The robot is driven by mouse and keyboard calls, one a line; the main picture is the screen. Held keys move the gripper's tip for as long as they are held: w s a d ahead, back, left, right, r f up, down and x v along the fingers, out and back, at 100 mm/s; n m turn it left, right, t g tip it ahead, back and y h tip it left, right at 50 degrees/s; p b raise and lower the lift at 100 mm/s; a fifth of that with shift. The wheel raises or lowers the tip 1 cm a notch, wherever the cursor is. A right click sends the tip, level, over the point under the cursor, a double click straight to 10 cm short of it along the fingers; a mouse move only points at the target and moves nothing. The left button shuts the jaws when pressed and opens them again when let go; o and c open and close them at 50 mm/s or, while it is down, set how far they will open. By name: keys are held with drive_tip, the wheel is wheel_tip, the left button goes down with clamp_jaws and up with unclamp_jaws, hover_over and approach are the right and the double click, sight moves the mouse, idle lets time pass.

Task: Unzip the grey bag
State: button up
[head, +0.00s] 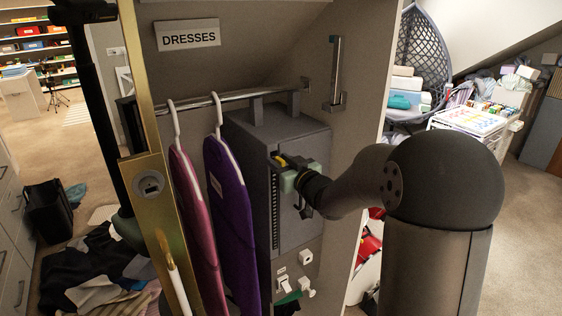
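A grey box-shaped bag (262,135) hangs upright by two straps from the rail inside the wardrobe. A dark vertical toothed strip, which looks like its zip (275,215), runs down its left front edge. My gripper (279,162) is in front of the bag, near the upper part of that strip. Yellow and dark parts of the gripper overlap the strip, so I cannot tell whether they touch it or hold a zip pull. My gripper and wrist hide part of the bag's front.
Purple (228,210) and pink (196,215) garment covers hang left of the bag. A gold-edged door (150,185) stands at the left. The wardrobe's right panel (350,110) is beside my arm. Small white items (282,282) lie below the bag. Clothes (90,270) cover the left floor.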

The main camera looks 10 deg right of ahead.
sight(275, 234)
clamp_jaws()
wheel_tip(275, 234, down, 29)
drive_tip(key=b, duration=2.5)
drive_tip(key=shift+f, duration=0.1)
unclamp_jaws()
drive_tip(key=p+v, duration=0.1)
drive_tip(key=v, duration=1.6)
drive_tip(key=shift+s, duration=0.2)
drive_tip(key=shift+d, duration=0.1)
